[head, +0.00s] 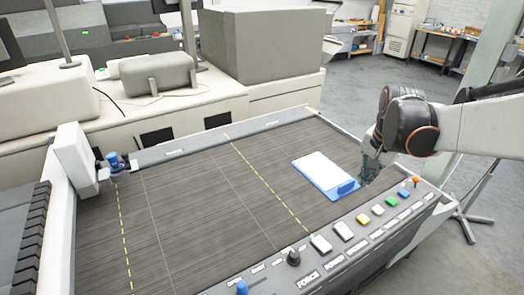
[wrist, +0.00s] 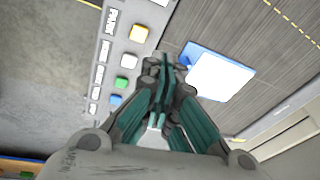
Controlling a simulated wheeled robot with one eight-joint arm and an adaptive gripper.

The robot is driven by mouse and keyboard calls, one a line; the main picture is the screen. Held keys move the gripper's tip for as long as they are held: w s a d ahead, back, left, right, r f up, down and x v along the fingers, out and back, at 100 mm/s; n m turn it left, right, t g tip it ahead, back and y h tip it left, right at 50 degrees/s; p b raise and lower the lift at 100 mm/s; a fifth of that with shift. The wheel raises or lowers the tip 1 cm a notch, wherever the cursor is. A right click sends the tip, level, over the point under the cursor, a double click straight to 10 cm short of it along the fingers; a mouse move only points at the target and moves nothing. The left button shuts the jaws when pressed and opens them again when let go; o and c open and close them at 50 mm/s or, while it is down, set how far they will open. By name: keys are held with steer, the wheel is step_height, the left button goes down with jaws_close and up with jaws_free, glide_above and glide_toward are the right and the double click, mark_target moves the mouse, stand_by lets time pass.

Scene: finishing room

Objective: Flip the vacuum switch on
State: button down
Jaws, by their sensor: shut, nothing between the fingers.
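The control panel (head: 322,262) runs along the front edge of the dark slatted table. It carries several coloured square buttons, a black knob (head: 294,257), a blue control (head: 242,287) at the near end and an orange-tipped lever (head: 416,181) at the far end. The labels are too small to tell which control is the vacuum switch. My gripper (head: 368,172) is shut and empty over the table's right end, just behind the panel. In the wrist view my gripper (wrist: 163,75) points between the button row and the clipboard, touching no control that I can see.
A blue clipboard with white paper (head: 325,172) lies on the table just left of my gripper. A white machine arm with a blue part (head: 115,160) stands at the left end. The slatted table (head: 200,215) is clear in the middle.

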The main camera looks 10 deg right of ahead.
mark_target(346, 226)
steer(key=a+f+b, duration=0.1)
steer(key=f, duration=0.4)
steer(key=a+f+m+y+b, duration=0.1)
steer(key=f+b, duration=0.1)
steer(key=f, duration=0.4)
steer(key=a+f+m+b, duration=0.1)
steer(key=f+b, duration=0.1)
steer(key=f, duration=0.3)
steer(key=shift+s+f+g, duration=0.15)
steer(key=shift+s+g, duration=0.2)
steer(key=shift+g, duration=0.05)
steer(key=shift+w+a+f+g+b, duration=0.15)
steer(key=shift+w+f+g+b, duration=0.25)
steer(key=shift+f+g+b, duration=0.15)
steer(key=shift+s, duration=0.1)
steer(key=shift+s+f, duration=0.1)
steer(key=shift+s, duration=0.35)
steer(key=shift+s+d, duration=0.1)
steer(key=shift+d, duration=0.1)
